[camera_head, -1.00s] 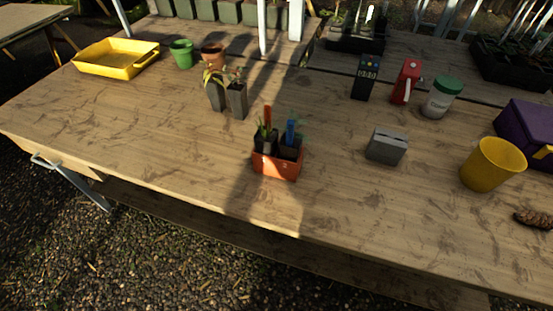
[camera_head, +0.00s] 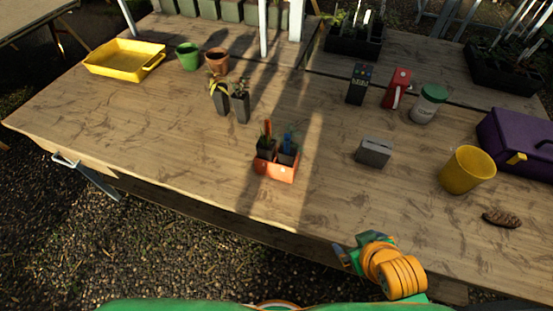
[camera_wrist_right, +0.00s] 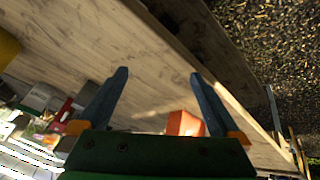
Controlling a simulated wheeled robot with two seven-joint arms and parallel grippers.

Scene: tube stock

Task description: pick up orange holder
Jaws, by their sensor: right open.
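The orange holder (camera_head: 275,173) sits on the wooden table near its front edge, at the middle of the head view. Two dark pots with small plants stand in it, with an orange and a blue label upright. My right gripper (camera_head: 346,254) is at the table's front edge, to the right of the holder and nearer to me, apart from it. In the right wrist view its two fingers (camera_wrist_right: 159,76) are spread with nothing between the tips. The orange holder (camera_wrist_right: 181,124) shows there beside the right-hand finger, partly hidden by the gripper. My left gripper is out of view.
A grey block (camera_head: 374,152) stands right of the holder, with a yellow cup (camera_head: 467,170) and a pine cone (camera_head: 502,218) further right. Two dark potted seedlings (camera_head: 231,102) stand behind left. The table between holder and right gripper is clear.

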